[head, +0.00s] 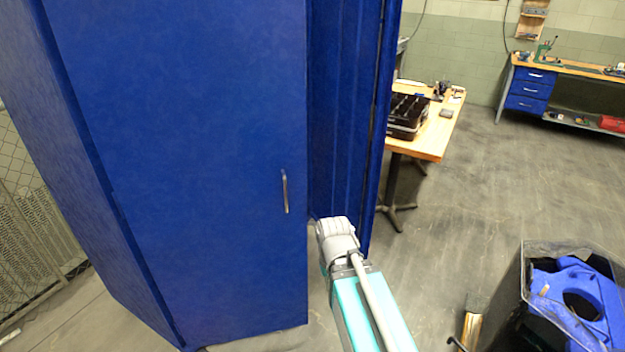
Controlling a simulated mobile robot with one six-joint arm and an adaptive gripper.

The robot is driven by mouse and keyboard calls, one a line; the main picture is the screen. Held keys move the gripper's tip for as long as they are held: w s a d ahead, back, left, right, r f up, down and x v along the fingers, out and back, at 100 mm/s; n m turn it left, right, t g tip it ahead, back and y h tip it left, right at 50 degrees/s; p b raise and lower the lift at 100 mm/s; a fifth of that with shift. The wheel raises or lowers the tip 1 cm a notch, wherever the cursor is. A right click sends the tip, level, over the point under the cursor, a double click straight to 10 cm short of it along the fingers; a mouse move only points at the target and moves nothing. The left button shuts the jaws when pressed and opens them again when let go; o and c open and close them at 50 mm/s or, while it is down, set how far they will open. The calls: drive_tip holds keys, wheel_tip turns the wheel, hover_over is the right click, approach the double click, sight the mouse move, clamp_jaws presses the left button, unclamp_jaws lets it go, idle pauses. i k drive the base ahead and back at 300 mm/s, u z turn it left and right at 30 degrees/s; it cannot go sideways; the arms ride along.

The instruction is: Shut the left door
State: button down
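A tall blue cabinet (75,150) fills the left of the head view. Its wide flat blue door panel (200,150), the left one in the picture, has a vertical metal handle (285,191) near its right edge. To the right of that edge is a ribbed blue panel (338,90), set at an angle. The frame does not clearly show how far the left door stands from its frame. My arm reaches up from the bottom, and its grey end part is in front of the ribbed panel's foot, right of and below the handle. My gripper's fingers are hidden.
A wooden table (432,140) with a black case (407,115) stands behind the cabinet at right. A workbench (575,68) with blue drawers is at the far right. The floor (480,200) between is open.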

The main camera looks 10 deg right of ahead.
sight(193, 111)
drive_tip(key=z, duration=0.25)
drive_tip(key=k, duration=1)
drive_tip(key=u, duration=0.7)
drive_tip(key=i, duration=1)
drive_tip(key=z, duration=0.1)
